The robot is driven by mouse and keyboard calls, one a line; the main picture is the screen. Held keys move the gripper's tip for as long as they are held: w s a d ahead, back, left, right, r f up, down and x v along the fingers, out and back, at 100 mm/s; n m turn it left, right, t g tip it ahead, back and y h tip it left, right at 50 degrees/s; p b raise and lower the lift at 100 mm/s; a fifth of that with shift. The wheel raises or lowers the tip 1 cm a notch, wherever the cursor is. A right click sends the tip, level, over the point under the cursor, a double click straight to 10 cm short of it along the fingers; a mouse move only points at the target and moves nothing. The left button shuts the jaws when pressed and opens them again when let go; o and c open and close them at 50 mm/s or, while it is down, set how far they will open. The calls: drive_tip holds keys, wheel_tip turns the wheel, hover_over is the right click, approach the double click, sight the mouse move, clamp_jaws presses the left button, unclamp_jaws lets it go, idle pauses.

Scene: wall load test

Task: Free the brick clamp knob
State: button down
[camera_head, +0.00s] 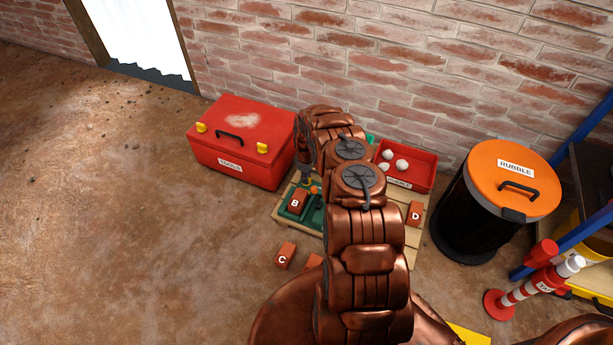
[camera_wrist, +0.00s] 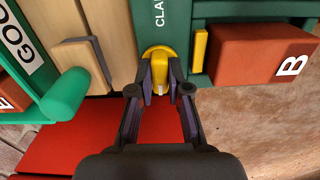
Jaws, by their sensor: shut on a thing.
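The yellow clamp knob (camera_wrist: 158,54) is on the green clamp (camera_wrist: 201,12), whose label is cut off after "CLA" in the wrist view. My gripper (camera_wrist: 160,84) is shut on the knob, with one finger on each side of it. Brick B (camera_wrist: 262,54), red-brown, sits in the clamp at the right, beside a yellow bar (camera_wrist: 198,50). Brick B also shows in the head view (camera_head: 296,202), in the green fixture (camera_head: 288,213).
A red tool box (camera_head: 235,148) stands by the wall beside the wooden pallet (camera_head: 427,217). A red bin (camera_head: 422,172) with white lumps and brick D (camera_head: 415,212) are right of my arm. Brick C (camera_head: 285,256) lies on the floor. A rubble drum (camera_head: 473,226) stands farther right.

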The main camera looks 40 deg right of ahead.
drive_tip(key=shift+d, duration=0.15)
idle(0.4)
drive_tip(key=c, duration=1.1)
unclamp_jaws()
drive_tip(key=shift+r, duration=0.15)
drive_tip(key=shift+r, duration=5.85)
